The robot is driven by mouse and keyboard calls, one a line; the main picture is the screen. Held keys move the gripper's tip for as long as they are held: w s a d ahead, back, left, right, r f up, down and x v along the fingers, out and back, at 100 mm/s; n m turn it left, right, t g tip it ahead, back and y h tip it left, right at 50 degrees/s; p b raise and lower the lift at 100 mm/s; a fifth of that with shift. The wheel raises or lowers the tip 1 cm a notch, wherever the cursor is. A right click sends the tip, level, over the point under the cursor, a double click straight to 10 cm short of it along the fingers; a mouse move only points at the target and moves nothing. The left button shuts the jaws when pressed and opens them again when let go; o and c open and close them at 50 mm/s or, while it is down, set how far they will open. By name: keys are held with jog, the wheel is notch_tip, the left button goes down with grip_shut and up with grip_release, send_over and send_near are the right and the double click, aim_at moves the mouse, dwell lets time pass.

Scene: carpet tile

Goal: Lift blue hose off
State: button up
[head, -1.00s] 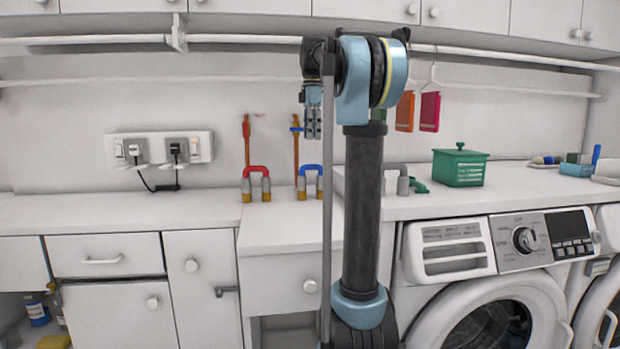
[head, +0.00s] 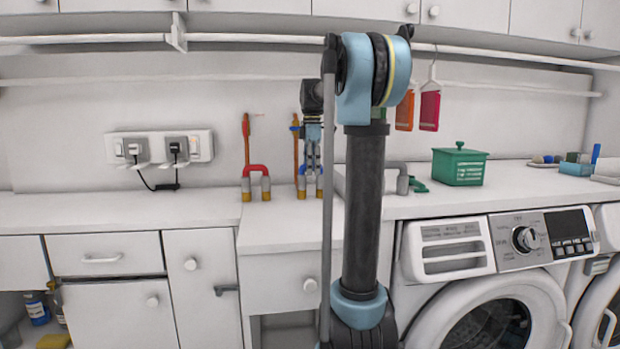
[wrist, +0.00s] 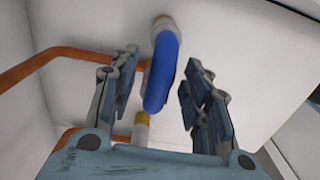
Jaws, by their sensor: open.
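The blue hose (wrist: 160,75) is a short arch joining two pipe stubs with brass-coloured fittings on the white counter. In the wrist view it passes between the two spread fingers of my gripper (wrist: 158,64), with a clear gap on each side. In the head view my gripper (head: 312,168) points down over the hose and hides most of it. The gripper is open and holds nothing.
A similar red hose (head: 257,169) arches just to the left. Orange-brown pipes (head: 246,140) run up the wall behind. A grey tap (head: 397,175) and a green lidded box (head: 460,165) stand to the right. The left counter is clear.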

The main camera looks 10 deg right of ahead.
jog(key=shift+w+a+f, duration=0.1)
jog(key=shift+f, duration=1.85)
grip_shut()
notch_tip(320, 180, up, 15)
dwell(0.4)
